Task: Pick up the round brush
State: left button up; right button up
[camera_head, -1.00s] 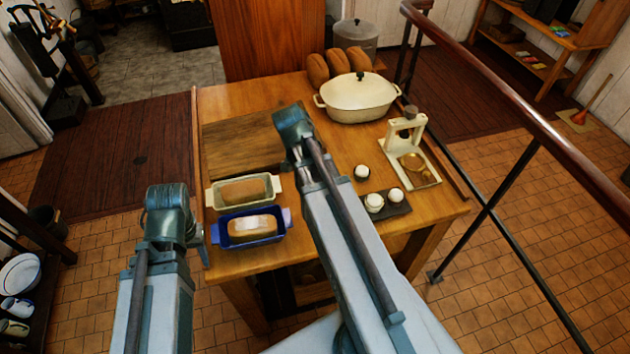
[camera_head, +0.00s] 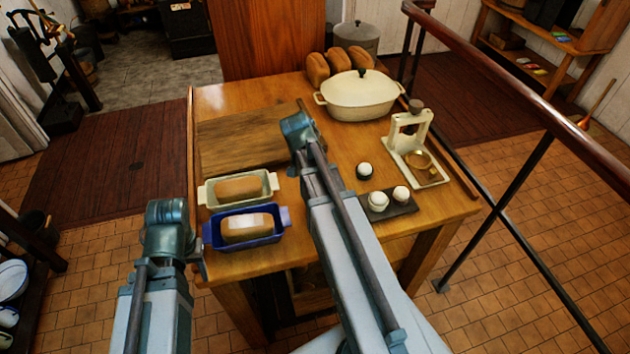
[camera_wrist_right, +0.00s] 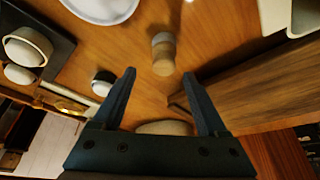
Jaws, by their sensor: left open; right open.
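A short round piece with a wooden body and a grey end, which looks like the round brush (camera_wrist_right: 163,52), is on the table in the right wrist view. It lies ahead of my open right gripper (camera_wrist_right: 122,85), beyond the fingertips and apart from them. In the head view I cannot make it out; my right arm covers that part of the table. My right gripper's fingers are hidden there too, below the wrist. My left gripper (camera_head: 199,250) is at the table's left front corner beside the blue loaf tin, mostly hidden by its own wrist.
The table (camera_head: 330,245) holds a blue tin (camera_head: 213,232), a cream tin (camera_head: 206,192), a wooden board (camera_head: 235,135), a cream casserole (camera_head: 360,97), loaves (camera_head: 341,60), a press (camera_head: 408,130) and white-topped jars (camera_head: 378,201). A white dish (camera_wrist_right: 100,8) shows in the wrist view. A railing (camera_head: 500,82) runs right.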

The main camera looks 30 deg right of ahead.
jog(key=b+x, duration=0.1)
jog(key=x, duration=0.1)
jog(key=b+x, duration=0.2)
jog(key=shift+w+a+f, duration=0.15)
jog(key=shift+w+f, duration=0.1)
jog(key=shift+w, duration=0.05)
jog(key=shift+r, duration=0.1)
grip_shut()
